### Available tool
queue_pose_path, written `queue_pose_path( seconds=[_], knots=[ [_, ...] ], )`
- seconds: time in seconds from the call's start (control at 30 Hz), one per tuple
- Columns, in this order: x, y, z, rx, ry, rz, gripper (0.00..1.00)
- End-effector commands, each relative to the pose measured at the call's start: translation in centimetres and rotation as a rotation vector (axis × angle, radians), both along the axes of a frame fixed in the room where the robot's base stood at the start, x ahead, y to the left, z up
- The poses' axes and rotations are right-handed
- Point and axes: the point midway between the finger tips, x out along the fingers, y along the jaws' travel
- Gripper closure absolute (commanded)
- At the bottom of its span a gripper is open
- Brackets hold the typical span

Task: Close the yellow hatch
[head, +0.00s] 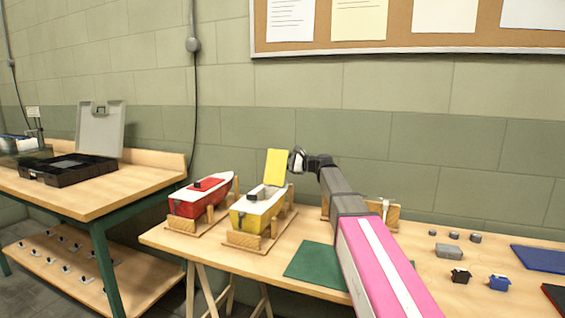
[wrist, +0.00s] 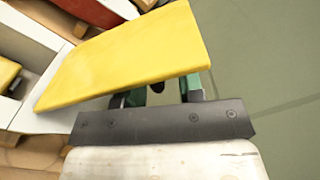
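The yellow hatch (head: 276,167) stands raised, nearly upright, on the yellow-and-white boat (head: 256,208), which rests in a wooden cradle. My gripper (head: 297,161) is just right of the hatch's upper part. In the wrist view the hatch (wrist: 135,55) is a large yellow panel across the front of my gripper (wrist: 158,92). Two green fingers show apart, with a gap between them. The hatch hides their tips, so I cannot tell whether they touch it.
A red-and-white boat (head: 202,194) stands close on the left in its own cradle. A green mat (head: 312,264) lies under my arm. Several small blocks and parts, including a blue piece (head: 499,283), lie at right. A wall is behind the bench.

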Motion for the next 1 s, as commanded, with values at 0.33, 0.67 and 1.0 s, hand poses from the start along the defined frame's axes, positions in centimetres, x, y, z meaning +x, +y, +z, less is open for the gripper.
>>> queue_pose_path(
  seconds=[0.33, 0.67, 1.0],
  knots=[
    [0.14, 0.41, -0.01, 0.000, 0.000, 0.000, 0.65],
    [0.16, 0.38, 0.08, 0.002, -0.001, -0.001, 1.00],
    [-0.18, 0.49, 0.40, -0.009, -0.035, -0.001, 1.00]
  ],
)
